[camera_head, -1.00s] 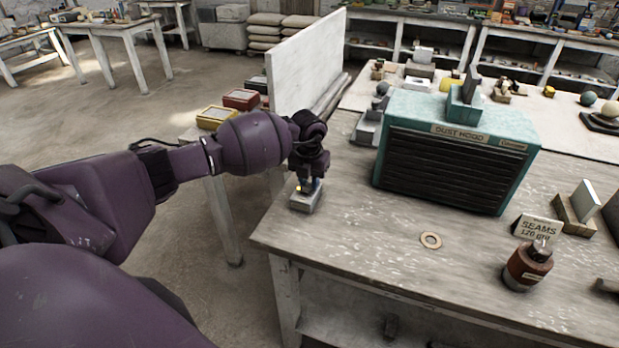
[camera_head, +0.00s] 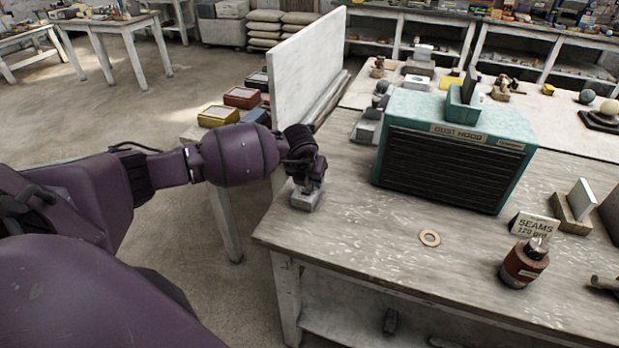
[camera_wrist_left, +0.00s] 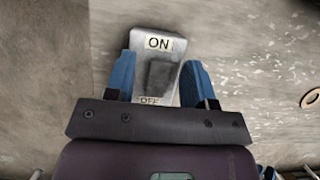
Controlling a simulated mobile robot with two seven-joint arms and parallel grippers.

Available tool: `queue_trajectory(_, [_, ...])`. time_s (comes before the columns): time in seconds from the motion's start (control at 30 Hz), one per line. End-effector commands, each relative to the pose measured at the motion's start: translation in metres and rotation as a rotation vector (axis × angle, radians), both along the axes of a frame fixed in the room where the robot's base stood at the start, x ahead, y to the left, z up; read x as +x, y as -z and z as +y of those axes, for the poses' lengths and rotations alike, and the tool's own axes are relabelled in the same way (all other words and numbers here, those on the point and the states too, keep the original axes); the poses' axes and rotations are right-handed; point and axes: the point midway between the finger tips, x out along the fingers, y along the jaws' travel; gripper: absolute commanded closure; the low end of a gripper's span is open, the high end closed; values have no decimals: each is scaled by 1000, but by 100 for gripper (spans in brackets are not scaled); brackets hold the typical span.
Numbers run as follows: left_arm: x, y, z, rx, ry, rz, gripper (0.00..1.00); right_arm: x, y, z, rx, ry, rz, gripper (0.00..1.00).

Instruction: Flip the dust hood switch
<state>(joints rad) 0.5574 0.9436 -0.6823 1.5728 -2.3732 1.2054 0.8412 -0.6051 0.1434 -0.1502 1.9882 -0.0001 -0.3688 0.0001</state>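The dust hood (camera_head: 455,150) is a teal box with dark slats and a "DUST HOOD" label, standing on the workbench. The switch (camera_head: 305,198) is a small grey box at the bench's left corner. In the left wrist view the switch box (camera_wrist_left: 145,42) shows an "ON" label at the top, an "OFF" label at the bottom, and a dark rocker (camera_wrist_left: 158,77) between them. My left gripper (camera_wrist_left: 160,75) is open over the switch, its blue fingers on either side of the rocker. Contact cannot be told. My right gripper is not in view.
On the workbench (camera_head: 370,240) lie a flat ring (camera_head: 429,238), a brown bottle (camera_head: 524,263) and a "SEAMS" sign (camera_head: 534,226). A white upright panel (camera_head: 305,75) stands behind my left arm. The bench between switch and ring is clear.

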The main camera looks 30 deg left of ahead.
Motion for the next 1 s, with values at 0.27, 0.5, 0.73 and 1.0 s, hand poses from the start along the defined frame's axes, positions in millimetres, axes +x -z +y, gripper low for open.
queue_trajectory(0.27, [0, -2, 0, -1, 0, 0, 51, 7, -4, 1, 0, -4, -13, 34])
queue_trajectory(0.5, [-10, -28, -2, 0, 1, -3, 51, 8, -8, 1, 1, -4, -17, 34])
queue_trajectory(0.73, [-26, -67, -6, 1, 2, -4, 51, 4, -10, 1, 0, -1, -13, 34])
queue_trajectory(1.0, [-38, -95, -9, 1, 1, -1, 51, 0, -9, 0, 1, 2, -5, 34])
